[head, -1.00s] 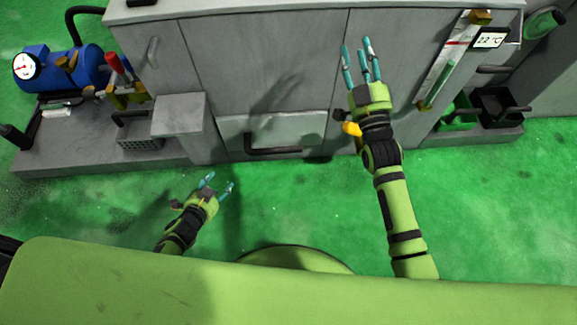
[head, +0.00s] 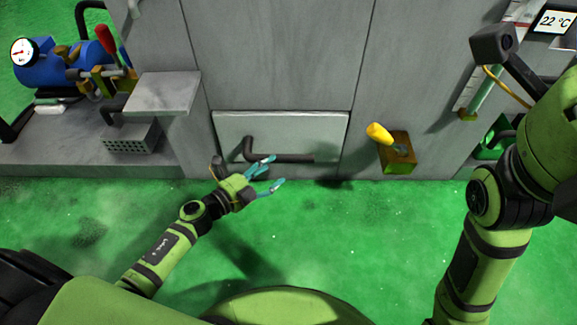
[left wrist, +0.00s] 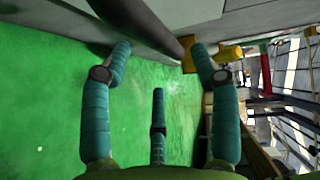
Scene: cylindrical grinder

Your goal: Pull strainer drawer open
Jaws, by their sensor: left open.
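The pale grey drawer front (head: 312,126) is low in the middle of the grey machine in the head view. Its dark bar handle (head: 285,158) bends out from the left part. The drawer looks shut. My left gripper (head: 270,174) is open and empty, its teal fingers at the near side of the handle, overlapping its middle in the picture. In the left wrist view, the dark handle (left wrist: 145,22) crosses above and beyond the spread fingers of the left gripper (left wrist: 160,62); contact is unclear. My right arm comes in from the right; its fingers are out of view.
A yellow lever (head: 379,133) on a brass block (head: 397,154) sits right of the drawer. A grey ledge (head: 162,92) and a perforated box (head: 131,138) stand left. The green floor (head: 330,225) before the drawer is free.

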